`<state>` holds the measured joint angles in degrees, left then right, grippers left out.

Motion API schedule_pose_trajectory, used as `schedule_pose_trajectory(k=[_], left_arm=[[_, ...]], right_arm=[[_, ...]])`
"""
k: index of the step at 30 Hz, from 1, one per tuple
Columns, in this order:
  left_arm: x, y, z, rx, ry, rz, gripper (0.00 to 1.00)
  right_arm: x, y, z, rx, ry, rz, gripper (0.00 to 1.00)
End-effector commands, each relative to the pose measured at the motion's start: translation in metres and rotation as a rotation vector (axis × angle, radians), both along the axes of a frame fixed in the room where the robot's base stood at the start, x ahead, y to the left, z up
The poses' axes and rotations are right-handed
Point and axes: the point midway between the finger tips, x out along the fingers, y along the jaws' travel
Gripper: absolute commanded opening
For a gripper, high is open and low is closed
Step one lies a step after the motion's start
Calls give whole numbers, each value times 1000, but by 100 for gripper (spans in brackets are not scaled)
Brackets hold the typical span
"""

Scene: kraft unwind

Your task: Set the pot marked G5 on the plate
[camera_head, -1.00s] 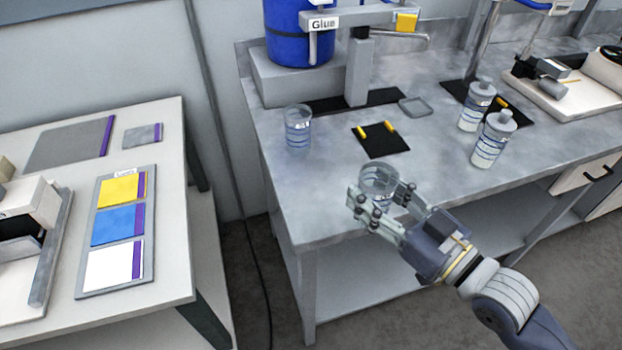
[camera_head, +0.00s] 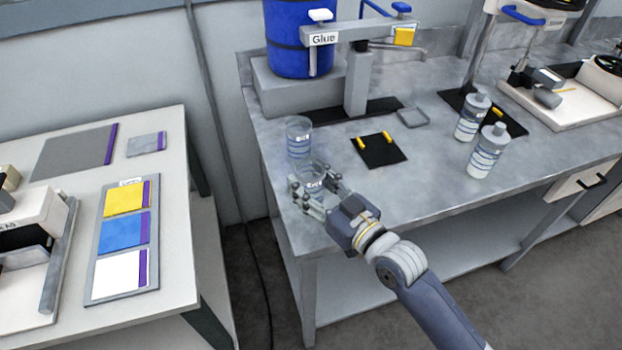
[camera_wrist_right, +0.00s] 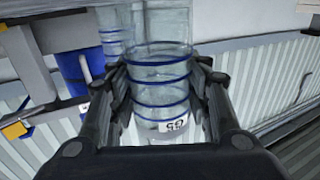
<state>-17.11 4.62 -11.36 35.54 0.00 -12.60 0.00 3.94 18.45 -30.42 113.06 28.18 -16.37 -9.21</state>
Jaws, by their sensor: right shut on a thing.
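My right gripper (camera_head: 312,188) is shut on a clear pot (camera_head: 313,172) with blue rings, near the bench's front left corner. In the right wrist view the pot (camera_wrist_right: 160,85) stands between both fingers, and its white label appears upside down and reads G5. Whether its base touches the bench is hidden. A second clear ringed pot (camera_head: 299,130) stands just behind it on the bench; they overlap in view. A black square plate (camera_head: 382,153) with two yellow pieces lies to the right, empty. A small grey square dish (camera_head: 412,118) lies behind it. My left gripper is out of view.
A blue Glue drum (camera_head: 298,45) with a tap arm is at the back. A side table (camera_head: 165,260) with coloured cards is at left. The bench around the black plate is clear.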

Motion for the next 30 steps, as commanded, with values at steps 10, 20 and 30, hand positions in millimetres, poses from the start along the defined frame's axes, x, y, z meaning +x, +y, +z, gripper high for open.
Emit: schedule_pose_trajectory(k=[10, 20, 30], left_arm=[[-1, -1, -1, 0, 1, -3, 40], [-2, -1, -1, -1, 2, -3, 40], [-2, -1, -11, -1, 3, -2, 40]], right_arm=[[0, 0, -3, 1, -1, 0, 18], [0, -1, -5, 1, 1, 0, 65], [-1, 0, -9, 1, 0, 0, 65]])
